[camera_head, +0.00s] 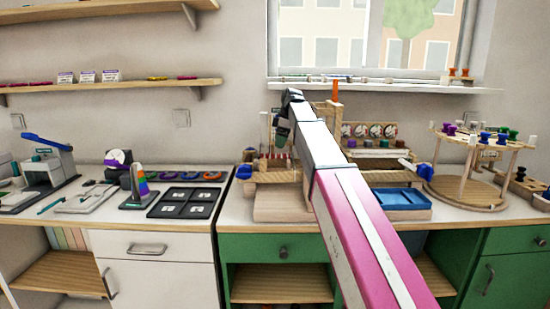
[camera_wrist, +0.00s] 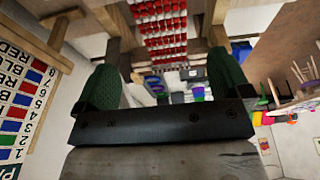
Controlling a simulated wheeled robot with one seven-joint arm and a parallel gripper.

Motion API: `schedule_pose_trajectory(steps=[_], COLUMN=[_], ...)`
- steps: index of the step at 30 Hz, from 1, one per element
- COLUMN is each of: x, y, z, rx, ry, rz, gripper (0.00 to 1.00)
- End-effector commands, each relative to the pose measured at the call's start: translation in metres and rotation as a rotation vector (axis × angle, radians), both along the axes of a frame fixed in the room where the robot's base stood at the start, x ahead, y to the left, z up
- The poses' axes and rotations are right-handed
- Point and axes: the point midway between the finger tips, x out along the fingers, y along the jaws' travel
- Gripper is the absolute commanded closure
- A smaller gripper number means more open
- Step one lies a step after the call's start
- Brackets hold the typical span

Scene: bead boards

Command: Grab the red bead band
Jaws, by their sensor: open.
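My gripper (camera_wrist: 166,75) is open, with one green-padded finger at each side of the wrist view and nothing held between them. Rows of red and white beads (camera_wrist: 160,25) show beyond the fingers at the top centre of that view, between wooden posts, apart from the fingers. I cannot tell whether one of these rows is the red bead band. In the head view my arm reaches over the middle counter, and its dark end (camera_head: 284,126) is beside a wooden frame.
A lettered colour chart (camera_wrist: 25,100) is at the left of the wrist view. On the counter, a blue tray (camera_head: 402,200) is right of my arm, and a round wooden stand (camera_head: 468,195) with coloured knobs is farther right. A black tray (camera_head: 184,203) lies left.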

Motion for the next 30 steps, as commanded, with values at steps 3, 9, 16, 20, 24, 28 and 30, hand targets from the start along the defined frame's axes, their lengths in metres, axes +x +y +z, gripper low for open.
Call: schedule_pose_trajectory(steps=[3, 9, 16, 20, 24, 28, 30], x=[-0.001, -0.007, -0.005, -0.005, -0.005, -0.005, -0.005], y=[0.002, 0.01, 0.016, 0.016, 0.016, 0.016, 0.016], z=[-0.007, -0.03, -0.05, -0.05, -0.05, -0.05, -0.05], rx=[0.0, 0.0, 0.0, 0.0, 0.0, 0.0, 0.0], ry=[0.001, 0.001, 0.0, 0.0, 0.0, 0.0, 0.0], rz=[0.0, 0.001, 0.0, 0.0, 0.0, 0.0, 0.0], gripper=[0.04, 0.04, 0.04, 0.04, 0.37, 0.58, 0.58])
